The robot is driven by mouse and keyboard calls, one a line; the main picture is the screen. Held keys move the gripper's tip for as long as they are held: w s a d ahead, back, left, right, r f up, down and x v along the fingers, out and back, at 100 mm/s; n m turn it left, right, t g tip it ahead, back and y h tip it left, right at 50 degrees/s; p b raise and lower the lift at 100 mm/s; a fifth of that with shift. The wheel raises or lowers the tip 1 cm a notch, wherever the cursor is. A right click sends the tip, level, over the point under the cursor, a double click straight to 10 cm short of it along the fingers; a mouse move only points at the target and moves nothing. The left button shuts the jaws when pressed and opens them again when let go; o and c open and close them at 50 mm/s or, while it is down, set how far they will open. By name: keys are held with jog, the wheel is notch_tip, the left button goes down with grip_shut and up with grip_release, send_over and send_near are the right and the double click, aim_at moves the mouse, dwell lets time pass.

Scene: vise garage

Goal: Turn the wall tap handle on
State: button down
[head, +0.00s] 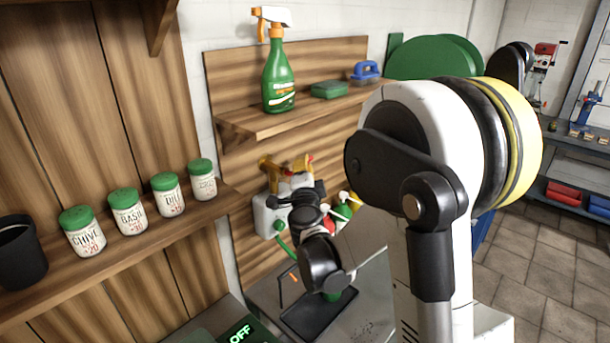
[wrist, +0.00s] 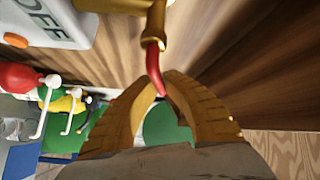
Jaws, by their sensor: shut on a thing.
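The wall tap is brass, with a curved red handle (wrist: 153,62) in the wrist view. The handle comes out of a brass collar (wrist: 153,44) and runs down between the tan ribbed fingers of my gripper (wrist: 164,84). The fingers are shut on the handle, and its lower end is partly hidden by them. In the head view the brass tap (head: 268,168) is on the wooden wall panel above a white box (head: 267,216), with my dark wrist just in front. In the wrist view the white box (wrist: 45,22) bears "OFF" lettering.
A shelf above the tap holds a green spray bottle (head: 279,75), a green sponge (head: 329,90) and a blue item (head: 366,70). Spice jars (head: 128,212) line the left shelf. Red, green and yellow spray bottles (wrist: 22,77) show at left in the wrist view.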

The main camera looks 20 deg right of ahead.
aim_at(291, 173)
jog(key=n+t+b, duration=0.1)
jog(key=n+b, duration=0.1)
jog(key=a+r+n+t+b, duration=0.1)
jog(key=n+t+b, duration=0.1)
jog(key=b, duration=0.1)
jog(key=shift+s+r, duration=0.15)
jog(key=n+t+b, duration=0.1)
jog(key=n, duration=0.1)
jog(key=r+n+t+y+b, duration=0.1)
jog(key=n, duration=0.1)
jog(key=a+n+t+y+b, duration=0.1)
jog(key=t, duration=0.1)
jog(key=shift+s+a+r+n+b, duration=0.1)
jog(key=shift+s+r+n+b, duration=0.2)
jog(key=shift+n+b, duration=0.1)
jog(key=shift+s+a+r+n+t+y+b, duration=0.2)
jog(key=shift+a+n+t+y+b, duration=0.25)
jog(key=shift+n+y, duration=1.25)
jog(key=shift+s+a+r+n+t+y+b, duration=0.15)
jog(key=shift+a+n+t+y+b, duration=0.25)
jog(key=shift+n+y, duration=1.3)
jog(key=shift+s+a+r+n+t+y+b, duration=0.15)
jog(key=shift+a+n+t+y+b, duration=0.3)
jog(key=shift+n+y, duration=1.25)
jog(key=shift+d+n, duration=0.1)
jog(key=shift+n, duration=0.2)
jog(key=c, duration=1.5)
grip_release()
